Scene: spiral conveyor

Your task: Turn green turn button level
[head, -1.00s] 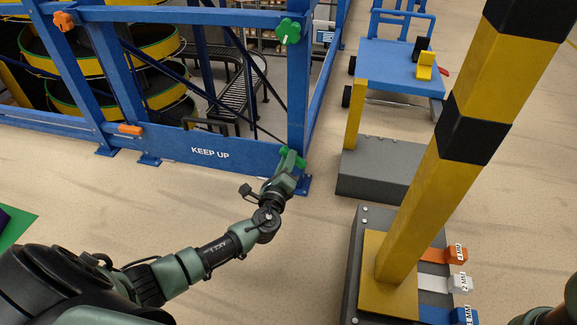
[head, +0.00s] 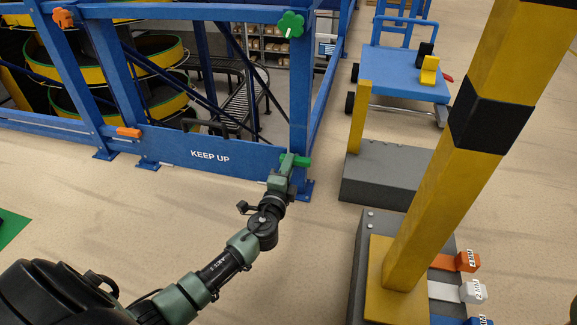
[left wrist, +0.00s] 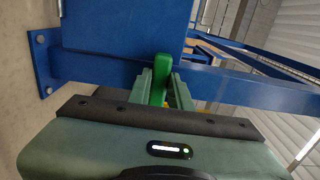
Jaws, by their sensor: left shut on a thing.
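The green turn button (head: 303,161) is on the blue frame post, at the right end of the "KEEP UP" board (head: 210,156). In the head view its visible end lies about level and sticks out to the right of my gripper. My left gripper (head: 283,172) is shut on it. In the left wrist view the green button (left wrist: 160,78) stands between the two fingers (left wrist: 160,90), in front of the blue post. The gripper hides part of the button. My right gripper is in neither view.
An orange turn button (head: 129,132) sits at the board's left end. A green star knob (head: 291,24) is higher on the same post. A yellow and black post (head: 440,190) on a grey base stands to the right. The floor in front of the board is clear.

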